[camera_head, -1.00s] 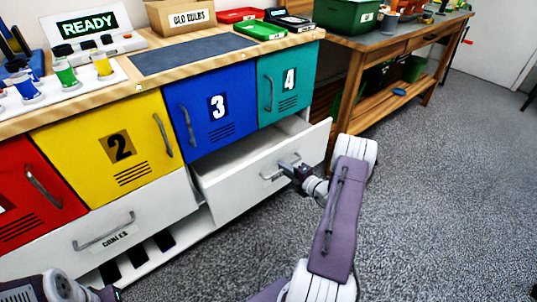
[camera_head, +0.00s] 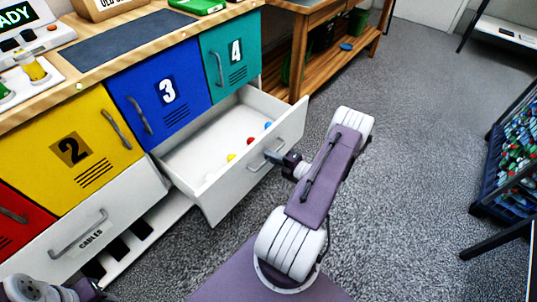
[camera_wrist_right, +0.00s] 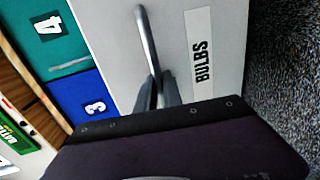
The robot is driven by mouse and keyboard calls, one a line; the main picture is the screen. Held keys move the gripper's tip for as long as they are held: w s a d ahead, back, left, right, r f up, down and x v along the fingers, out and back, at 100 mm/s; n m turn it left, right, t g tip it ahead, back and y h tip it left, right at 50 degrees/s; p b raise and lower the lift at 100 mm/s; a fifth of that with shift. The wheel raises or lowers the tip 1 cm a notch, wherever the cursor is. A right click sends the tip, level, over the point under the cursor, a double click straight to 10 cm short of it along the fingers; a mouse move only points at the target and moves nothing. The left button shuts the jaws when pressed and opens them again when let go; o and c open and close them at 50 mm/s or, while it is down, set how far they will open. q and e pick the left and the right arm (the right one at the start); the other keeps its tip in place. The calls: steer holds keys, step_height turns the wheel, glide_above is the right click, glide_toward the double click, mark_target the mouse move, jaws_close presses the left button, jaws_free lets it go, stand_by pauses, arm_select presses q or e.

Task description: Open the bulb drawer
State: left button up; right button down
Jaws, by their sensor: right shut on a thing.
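The white bulb drawer (camera_head: 243,178) under doors 3 and 4 is pulled well out in the head view. Several small red, yellow and blue bulbs lie on its floor. My right gripper (camera_head: 272,157) is shut on the drawer's handle at the front. In the right wrist view the grey handle (camera_wrist_right: 147,40) runs between the fingers (camera_wrist_right: 156,92), beside a label reading BULBS (camera_wrist_right: 199,45). My left gripper (camera_head: 95,292) is only partly in view at the bottom left of the head view; its fingers cannot be made out.
The closed CABLES drawer (camera_head: 120,205) is to the left. Doors 2 (camera_head: 75,150), 3 (camera_head: 165,95) and 4 (camera_head: 232,55) are shut. A wooden bench (camera_head: 330,45) stands behind. A blue crate (camera_head: 515,150) is at the right. Grey floor (camera_head: 420,150) is clear between.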

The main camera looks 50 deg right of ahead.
steer(key=c, duration=1.8)
jaws_free()
steer(key=shift+o, duration=0.2)
steer(key=shift+s, duration=0.1)
steer(key=p+v, duration=0.3)
steer(key=v, duration=0.6)
